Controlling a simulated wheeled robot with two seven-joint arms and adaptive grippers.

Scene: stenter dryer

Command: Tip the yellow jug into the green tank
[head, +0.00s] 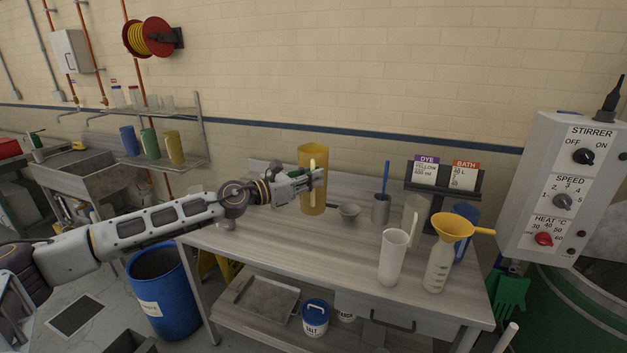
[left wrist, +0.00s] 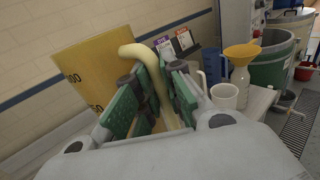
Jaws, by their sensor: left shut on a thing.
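The yellow jug (head: 312,160) is upright over the back of the grey bench, left of a small bowl; I cannot tell whether its base touches the bench. My left gripper (head: 314,184) is shut on the jug's pale handle. In the left wrist view, the green finger pads (left wrist: 152,105) are on both sides of the handle (left wrist: 150,62), and the jug's marked yellow wall (left wrist: 95,70) is to the left. The green tank (head: 570,320) is at the lower right, partly hidden by the control box; it also shows in the left wrist view (left wrist: 272,66). My right gripper is not in view.
A control box (head: 560,190) stands beside the tank. A blue barrel (head: 163,290) is left.

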